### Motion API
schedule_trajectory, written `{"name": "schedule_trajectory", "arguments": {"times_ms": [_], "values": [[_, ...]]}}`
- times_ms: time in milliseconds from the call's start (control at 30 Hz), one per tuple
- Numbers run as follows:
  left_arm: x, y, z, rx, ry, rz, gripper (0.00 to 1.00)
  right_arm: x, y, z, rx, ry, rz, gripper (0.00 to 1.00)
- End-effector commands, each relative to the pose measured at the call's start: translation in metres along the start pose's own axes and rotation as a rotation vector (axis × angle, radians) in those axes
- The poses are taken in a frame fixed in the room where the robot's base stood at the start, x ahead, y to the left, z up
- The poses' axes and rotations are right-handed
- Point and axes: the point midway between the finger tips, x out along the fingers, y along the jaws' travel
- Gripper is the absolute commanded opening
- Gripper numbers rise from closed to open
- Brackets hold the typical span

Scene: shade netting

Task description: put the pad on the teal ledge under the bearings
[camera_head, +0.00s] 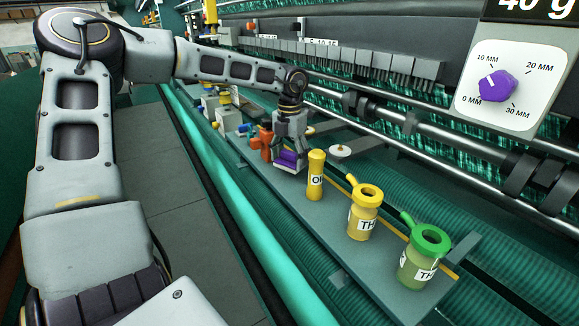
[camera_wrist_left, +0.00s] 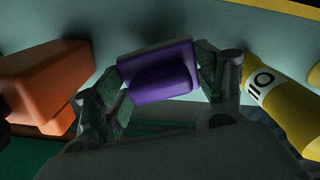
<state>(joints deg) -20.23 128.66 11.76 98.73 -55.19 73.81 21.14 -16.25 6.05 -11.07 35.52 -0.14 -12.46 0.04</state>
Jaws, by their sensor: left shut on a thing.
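My left gripper (camera_head: 291,152) is shut on a purple pad (camera_head: 287,160), low over the grey-teal shelf beside the yellow oil bottle. The wrist view shows the purple pad (camera_wrist_left: 160,78) between the two fingers of my left gripper (camera_wrist_left: 160,72); a grey edge shows along its far side. I cannot tell whether the pad touches the shelf. The bearings (camera_head: 410,123) look like dark blocks along the metal rods at right. A teal strip (camera_head: 378,150) runs below them; I cannot tell for sure that it is the ledge. My right gripper is not in view.
The shelf (camera_head: 330,225) holds a yellow oil bottle (camera_head: 315,175), a yellow-topped bottle (camera_head: 364,212) and a green-topped bottle (camera_head: 424,256). An orange object (camera_head: 265,143) stands left of the gripper. A white disc on a stem (camera_head: 340,151) is at its right.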

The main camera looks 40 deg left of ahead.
Motion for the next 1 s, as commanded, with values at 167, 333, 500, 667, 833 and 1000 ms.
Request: {"name": "schedule_trajectory", "arguments": {"times_ms": [167, 333, 500, 667, 833, 1000], "values": [[0.017, 0.0, -0.001, -0.001, 0.003, 0.0, 0.45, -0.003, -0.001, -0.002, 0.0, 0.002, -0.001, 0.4], [0.032, 0.0, -0.001, 0.0, 0.001, 0.0, 0.45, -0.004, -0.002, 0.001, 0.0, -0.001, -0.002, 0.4], [0.035, 0.0, -0.001, 0.0, 0.001, 0.0, 0.45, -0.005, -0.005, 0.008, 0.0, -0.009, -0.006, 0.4], [0.035, 0.0, -0.001, 0.0, 0.003, 0.0, 0.77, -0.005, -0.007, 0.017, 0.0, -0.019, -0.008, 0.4], [0.035, 0.0, -0.001, 0.0, 0.002, -0.001, 0.97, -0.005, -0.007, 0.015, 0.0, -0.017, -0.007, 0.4], [0.034, 0.0, -0.001, 0.0, 0.001, 0.0, 0.97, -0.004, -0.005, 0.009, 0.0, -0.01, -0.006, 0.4]]}}
